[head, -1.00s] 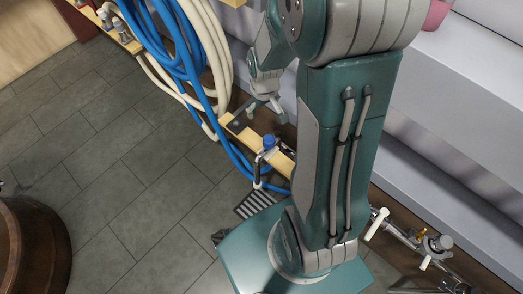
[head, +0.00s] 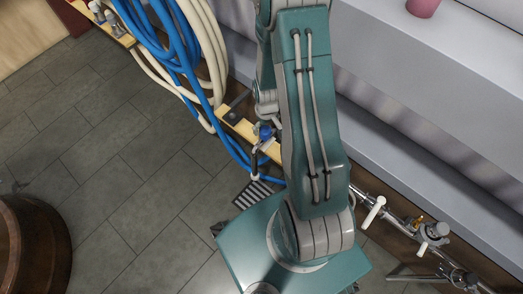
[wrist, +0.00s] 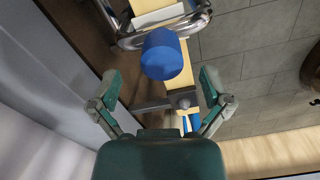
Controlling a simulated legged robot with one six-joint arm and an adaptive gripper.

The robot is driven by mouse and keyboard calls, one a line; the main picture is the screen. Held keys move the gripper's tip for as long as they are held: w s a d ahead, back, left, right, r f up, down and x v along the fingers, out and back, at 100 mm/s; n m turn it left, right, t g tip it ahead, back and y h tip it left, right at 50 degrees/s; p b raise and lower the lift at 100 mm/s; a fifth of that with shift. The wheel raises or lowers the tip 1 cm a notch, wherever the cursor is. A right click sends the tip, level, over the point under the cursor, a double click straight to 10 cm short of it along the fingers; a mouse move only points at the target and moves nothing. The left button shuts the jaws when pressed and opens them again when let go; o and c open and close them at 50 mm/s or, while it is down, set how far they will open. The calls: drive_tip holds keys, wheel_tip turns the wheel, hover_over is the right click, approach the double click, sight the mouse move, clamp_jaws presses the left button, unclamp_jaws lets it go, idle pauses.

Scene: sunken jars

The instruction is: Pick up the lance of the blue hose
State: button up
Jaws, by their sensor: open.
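The lance of the blue hose shows in the head view as a blue end piece (head: 264,131) beside the wooden rail, with a dark and metallic handle below it. In the wrist view its blue cylindrical end (wrist: 163,54) lies just ahead of my gripper (wrist: 159,88), between the lines of the two spread fingers. My gripper is open and empty, and no contact with the lance shows. The blue hose (head: 182,55) hangs in large coils at the upper left of the head view. My arm partly hides the gripper there.
Cream hose coils (head: 208,50) hang beside the blue ones. The wooden rail (head: 237,122) runs close along the wall. Metal pipework with valves (head: 420,235) is at right, a wooden barrel (head: 35,245) at lower left.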

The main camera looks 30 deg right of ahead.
sight(264, 152)
wheel_tip(264, 152, down, 4)
drive_tip(key=shift+a+f, duration=0.1)
drive_tip(key=shift+f, duration=0.15)
clamp_jaws()
